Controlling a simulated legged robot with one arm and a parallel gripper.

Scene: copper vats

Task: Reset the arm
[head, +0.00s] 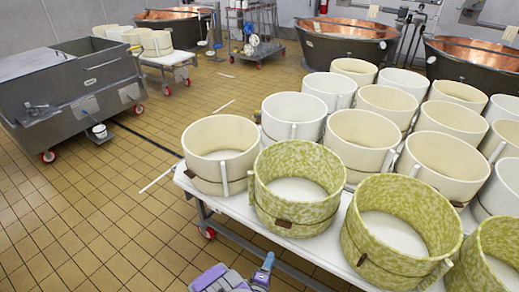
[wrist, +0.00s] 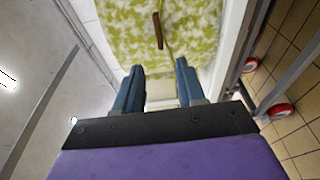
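My gripper (head: 265,268) shows at the bottom of the head view, low in front of the near edge of a white-topped cart. In the wrist view my gripper's (wrist: 159,72) two blue fingers stand apart with nothing held between them. Ahead of the fingers in the wrist view is a green mottled tub (wrist: 125,30) with a brown tab; the fingers appear apart from it. In the head view a green mottled tub (head: 322,207) stands on the cart just above and right of my gripper. Most of my arm is out of view.
The white-topped cart (head: 226,207) carries several cream, white and green tubs. A grey metal tank on wheels (head: 95,90) stands at left. Copper vats (head: 345,42) line the back. Tiled floor (head: 100,215) is open at left.

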